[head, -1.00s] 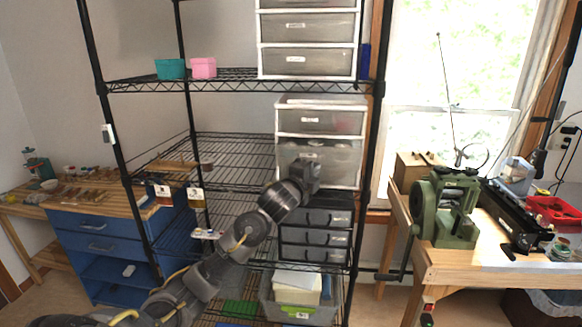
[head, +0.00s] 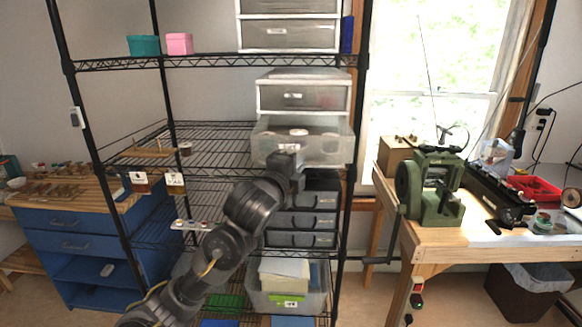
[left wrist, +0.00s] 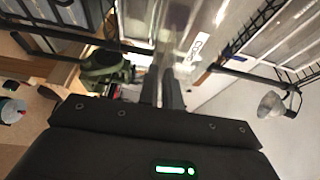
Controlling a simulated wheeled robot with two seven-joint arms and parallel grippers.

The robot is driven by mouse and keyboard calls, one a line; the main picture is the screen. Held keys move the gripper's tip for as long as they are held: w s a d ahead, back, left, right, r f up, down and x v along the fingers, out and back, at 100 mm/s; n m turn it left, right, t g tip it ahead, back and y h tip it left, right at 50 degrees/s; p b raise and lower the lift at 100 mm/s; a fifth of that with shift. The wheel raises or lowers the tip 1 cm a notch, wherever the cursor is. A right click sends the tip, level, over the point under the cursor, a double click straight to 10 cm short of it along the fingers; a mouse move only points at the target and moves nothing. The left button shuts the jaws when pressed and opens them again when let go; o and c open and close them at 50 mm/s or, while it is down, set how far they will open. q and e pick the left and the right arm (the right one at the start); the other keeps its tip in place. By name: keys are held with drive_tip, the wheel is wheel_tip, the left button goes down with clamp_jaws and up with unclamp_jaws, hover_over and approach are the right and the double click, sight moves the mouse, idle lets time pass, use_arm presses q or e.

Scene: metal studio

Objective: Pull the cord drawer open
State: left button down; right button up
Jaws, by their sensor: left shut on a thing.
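The cord drawer (head: 325,148) is the lower, translucent drawer of a white two-drawer unit (head: 348,98) on the wire shelf. It stands out from the unit, and round pale items show inside through its open top. My left gripper (head: 287,160) is at the lower left of its front, shut on its handle area; my gripper hides the handle itself. In the left wrist view the two fingers (left wrist: 163,88) are close together against the clear drawer front (left wrist: 175,30), beside a white label. My right gripper is not in view.
Dark drawers (head: 305,220) stand just below the cord drawer, close to my left arm. A black rack post (head: 357,120) rises right of the unit. A workbench with a green machine (head: 432,185) stands at the right. A wooden tool lies on the shelf at left.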

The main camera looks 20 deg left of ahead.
use_arm(q)
drive_tip(key=c, duration=1.6)
unclamp_jaws()
drive_tip(key=s+b, duration=0.6)
drive_tip(key=s, duration=0.1)
drive_tip(key=s+b, duration=0.3)
drive_tip(key=shift+s+a+b, duration=0.35)
